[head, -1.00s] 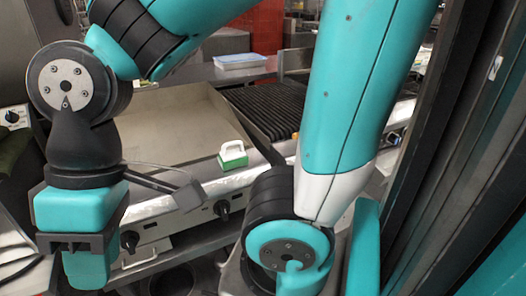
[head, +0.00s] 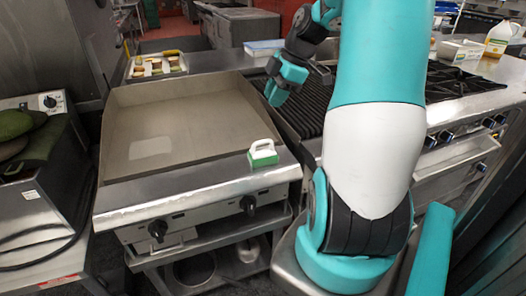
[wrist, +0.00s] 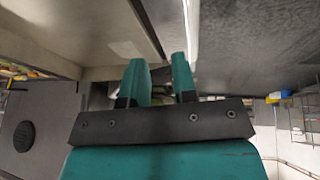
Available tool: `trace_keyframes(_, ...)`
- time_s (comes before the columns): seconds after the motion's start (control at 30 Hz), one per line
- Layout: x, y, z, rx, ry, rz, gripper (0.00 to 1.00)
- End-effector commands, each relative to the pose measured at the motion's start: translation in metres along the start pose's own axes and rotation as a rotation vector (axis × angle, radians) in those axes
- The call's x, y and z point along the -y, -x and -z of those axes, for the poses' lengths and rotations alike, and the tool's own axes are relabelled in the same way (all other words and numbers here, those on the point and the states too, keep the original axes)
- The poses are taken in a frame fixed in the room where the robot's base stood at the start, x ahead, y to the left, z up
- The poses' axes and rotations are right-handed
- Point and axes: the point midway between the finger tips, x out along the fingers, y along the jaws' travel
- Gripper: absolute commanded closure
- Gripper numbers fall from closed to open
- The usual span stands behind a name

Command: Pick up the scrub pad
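The scrub pad (head: 262,158), green below with a white handle on top, sits on the front right ledge of the griddle in the head view. I cannot make it out in the wrist view. My gripper (head: 272,92) is raised beyond the pad, near the griddle's right side and the grill grate. In the wrist view, the two teal fingers of my gripper (wrist: 159,75) stand apart with nothing visible between them. The gripper is open and not touching the pad.
The flat griddle (head: 180,125) has low walls at its back and sides. The black grill grate (head: 305,110) lies to its right. Avocado-like green items (head: 15,125) sit on a unit at left. A food tray (head: 157,66) is behind the griddle. The griddle surface is clear.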

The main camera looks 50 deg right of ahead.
Motion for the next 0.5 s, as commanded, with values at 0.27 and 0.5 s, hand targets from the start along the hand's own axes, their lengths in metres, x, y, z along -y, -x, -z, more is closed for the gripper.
trace_keyframes(0.27,-0.007,0.005,-0.050,0.006,0.050,-0.041,0.74)
trace_keyframes(0.5,-0.009,-0.047,-0.049,0.006,0.052,-0.036,0.74)
